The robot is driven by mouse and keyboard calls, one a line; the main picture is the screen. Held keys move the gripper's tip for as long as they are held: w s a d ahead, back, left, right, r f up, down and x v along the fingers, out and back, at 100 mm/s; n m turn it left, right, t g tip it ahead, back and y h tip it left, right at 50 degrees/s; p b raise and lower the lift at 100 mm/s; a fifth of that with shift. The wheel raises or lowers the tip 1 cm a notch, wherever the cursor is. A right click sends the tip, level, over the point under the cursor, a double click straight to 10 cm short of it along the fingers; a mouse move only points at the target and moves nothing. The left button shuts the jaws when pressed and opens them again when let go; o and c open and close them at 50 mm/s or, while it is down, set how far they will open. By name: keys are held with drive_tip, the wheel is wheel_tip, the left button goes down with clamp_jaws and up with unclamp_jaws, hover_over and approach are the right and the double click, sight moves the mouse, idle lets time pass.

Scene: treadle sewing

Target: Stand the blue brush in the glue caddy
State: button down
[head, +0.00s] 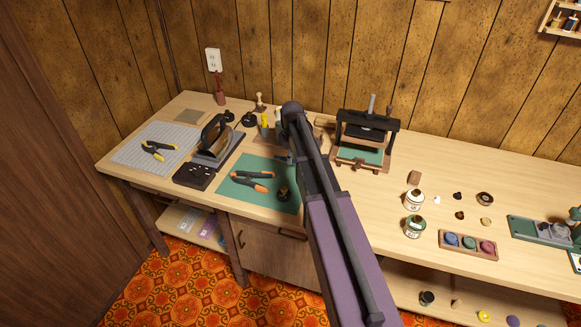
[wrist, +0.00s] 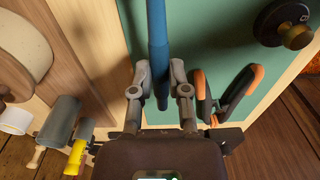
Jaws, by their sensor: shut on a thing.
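The blue brush (wrist: 157,32) is between the two fingers of my gripper (wrist: 160,78) in the wrist view. The fingers are shut on it, and its shaft runs up out of the top of the frame, over the green mat. In the head view my arm hides most of the gripper and the brush. A brown wooden holder (head: 266,142) with yellow and grey upright things stands just left of my arm in the head view; it may be the glue caddy, but its openings are not clear. A grey cylinder (wrist: 58,124) and a yellow piece (wrist: 76,156) show at the wrist view's lower left.
Orange-handled pliers (head: 252,178) lie on the green mat (head: 235,196); they also show close to the right finger in the wrist view (wrist: 236,92). A small dark round pot (head: 283,194) stands on the mat. A press (head: 366,135) stands right of my arm, with jars beyond.

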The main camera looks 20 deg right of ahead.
sight(291, 171)
drive_tip(key=shift+f+b, duration=1.9)
drive_tip(key=shift+f, duration=0.2)
drive_tip(key=c, duration=0.6)
unclamp_jaws()
drive_tip(key=shift+r, duration=0.2)
wheel_tip(291, 171, up, 12)
drive_tip(key=p, duration=1.2)
drive_tip(key=shift+d, duration=0.15)
drive_tip(key=shift+s, duration=0.1)
